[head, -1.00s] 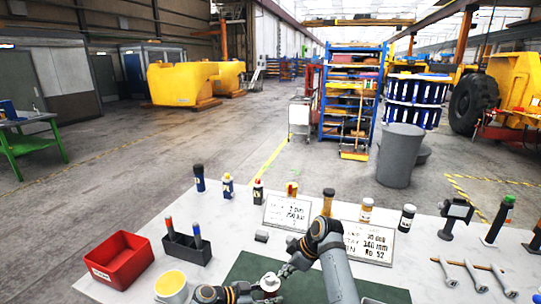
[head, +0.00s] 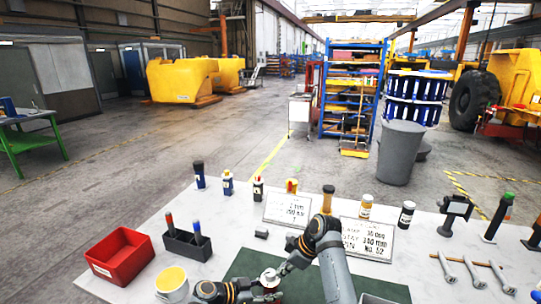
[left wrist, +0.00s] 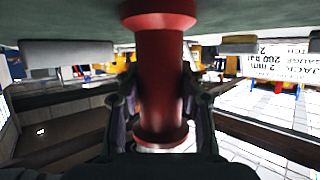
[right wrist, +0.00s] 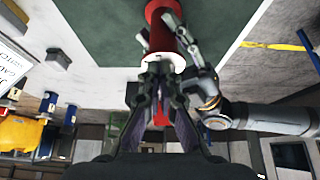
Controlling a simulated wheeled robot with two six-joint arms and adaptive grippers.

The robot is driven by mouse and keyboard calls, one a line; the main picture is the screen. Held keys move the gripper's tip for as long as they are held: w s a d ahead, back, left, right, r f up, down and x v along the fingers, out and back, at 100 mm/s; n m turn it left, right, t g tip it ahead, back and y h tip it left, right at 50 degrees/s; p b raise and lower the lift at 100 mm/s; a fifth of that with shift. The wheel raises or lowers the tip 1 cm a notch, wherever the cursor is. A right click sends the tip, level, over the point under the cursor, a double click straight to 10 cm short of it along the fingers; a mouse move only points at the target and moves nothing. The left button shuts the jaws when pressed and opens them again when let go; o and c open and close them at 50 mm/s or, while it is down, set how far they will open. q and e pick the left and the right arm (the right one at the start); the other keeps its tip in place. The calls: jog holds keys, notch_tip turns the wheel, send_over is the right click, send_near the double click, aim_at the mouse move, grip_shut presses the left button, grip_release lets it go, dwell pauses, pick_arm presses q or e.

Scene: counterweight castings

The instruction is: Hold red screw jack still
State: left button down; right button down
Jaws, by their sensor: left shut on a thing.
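The red screw jack (left wrist: 160,75) stands on the green mat (head: 245,264). It fills the middle of the left wrist view, between the fingers of my left gripper (left wrist: 158,112), which is shut on its body. In the right wrist view the jack (right wrist: 162,22) shows a pale round top, with my left gripper beside it. My right gripper (right wrist: 160,72) is at that top, its fingertips close together. A red piece shows between its fingers; I cannot tell whether they grip anything. In the head view the arms partly hide the jack (head: 270,277).
A red bin (head: 118,257), a dark holder with markers (head: 187,245) and a yellow-topped tub (head: 172,282) stand left. Sign plates (head: 366,239), bottles and a small grey block (head: 261,233) are behind the mat. Wrenches (head: 472,272) lie right.

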jog(key=shift+s+a, duration=0.3)
jog(key=shift+s, duration=0.35)
pick_arm(q)
jog(key=shift+d, duration=0.1)
pick_arm(e)
jog(key=shift+s+a, duration=0.15)
jog(key=shift+s+d, duration=0.2)
jog(key=shift+d, duration=0.05)
notch_tip(320, 180, up, 6)
dwell(0.6)
jog(key=shift+w+d, duration=0.1)
jog(key=shift+d, duration=0.05)
jog(key=shift+w+d+f, duration=0.1)
jog(key=shift+w+f, duration=0.2)
jog(key=shift+f, duration=0.7)
jog(key=shift+w+d+f, duration=0.1)
jog(key=shift+w+f, duration=0.2)
jog(key=shift+f, duration=0.7)
jog(key=shift+w+d+f, duration=0.1)
jog(key=shift+w+f, duration=0.2)
jog(key=shift+f, duration=0.7)
jog(key=shift+a, duration=0.35)
